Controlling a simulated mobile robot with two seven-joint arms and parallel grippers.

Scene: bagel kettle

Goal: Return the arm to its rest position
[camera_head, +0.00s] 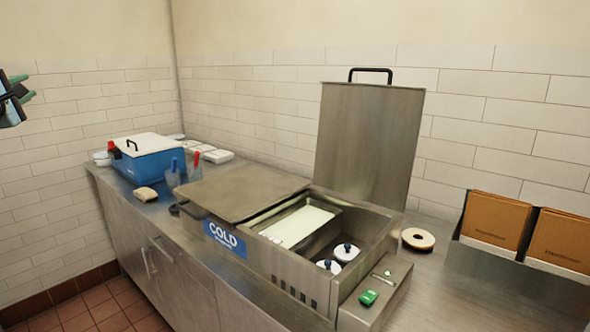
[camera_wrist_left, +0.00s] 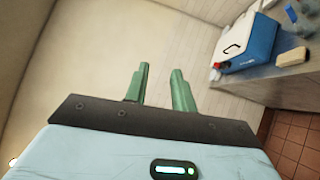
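My left gripper (camera_head: 26,87) is at the far left edge of the head view, raised in front of the tiled wall and well away from the counter. In the left wrist view its two green fingers (camera_wrist_left: 161,78) stand apart with nothing between them. Part of the left arm is cut off by the frame edge. My right gripper shows in neither view.
A steel counter holds a blue cooler box (camera_head: 147,158), also in the left wrist view (camera_wrist_left: 249,45), and a cold unit (camera_head: 260,255) with one lid (camera_head: 370,140) raised. Cardboard boxes (camera_head: 497,220) stand at right. Air around the left gripper is clear.

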